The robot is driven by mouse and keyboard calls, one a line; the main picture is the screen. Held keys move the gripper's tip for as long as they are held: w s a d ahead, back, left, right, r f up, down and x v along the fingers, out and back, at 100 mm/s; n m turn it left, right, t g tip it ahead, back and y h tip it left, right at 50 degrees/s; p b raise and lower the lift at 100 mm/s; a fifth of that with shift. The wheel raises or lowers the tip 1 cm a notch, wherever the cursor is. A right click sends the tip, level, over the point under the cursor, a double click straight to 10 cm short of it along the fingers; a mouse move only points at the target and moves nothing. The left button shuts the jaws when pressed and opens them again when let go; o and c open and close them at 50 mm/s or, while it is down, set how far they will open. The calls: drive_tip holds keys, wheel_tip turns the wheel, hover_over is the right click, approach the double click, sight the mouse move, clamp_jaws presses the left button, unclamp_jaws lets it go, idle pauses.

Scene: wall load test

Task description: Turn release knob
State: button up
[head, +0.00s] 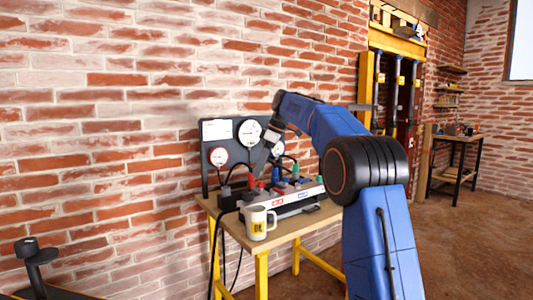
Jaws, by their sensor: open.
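A pump or valve unit (288,203) with a white front stands on a small wooden table (236,224). Red, blue and green knobs or fittings sit along its top, including a red one (251,181) at the left and a green one (295,168) further right. I cannot tell which of them is the release knob. My gripper (259,168) hangs from the blue arm, pointing down above the left part of the unit, close to the red fittings. It is open. Its fingertips are small and partly lost among the fittings, so contact cannot be told.
A dark panel (212,134) with round gauges (249,132) stands behind the unit, against the brick wall. A white mug (257,223) stands at the table's front edge. Black hoses hang at the left. A yellow-framed rig (366,80) and another table (459,138) stand further right.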

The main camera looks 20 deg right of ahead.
drive_tip(key=v, duration=0.6)
drive_tip(key=shift+r, duration=0.2)
drive_tip(key=s+a+f+m+t+h, duration=0.1)
drive_tip(key=s+f+m, duration=0.25)
drive_tip(key=s, duration=1.05)
drive_tip(key=s+f+m+h, duration=0.1)
drive_tip(key=s+f+m, duration=0.25)
drive_tip(key=s, duration=1.05)
drive_tip(key=s+d+f+m+t+h, duration=0.1)
drive_tip(key=s+f+m, duration=0.4)
drive_tip(key=s+f, duration=1.7)
drive_tip(key=s+h, duration=0.1)
drive_tip(key=s, duration=0.2)
drive_tip(key=shift+s+f+m+t, duration=0.15)
drive_tip(key=shift+s+m+t, duration=0.05)
drive_tip(key=shift+m+t, duration=0.2)
drive_tip(key=shift+d, duration=0.15)
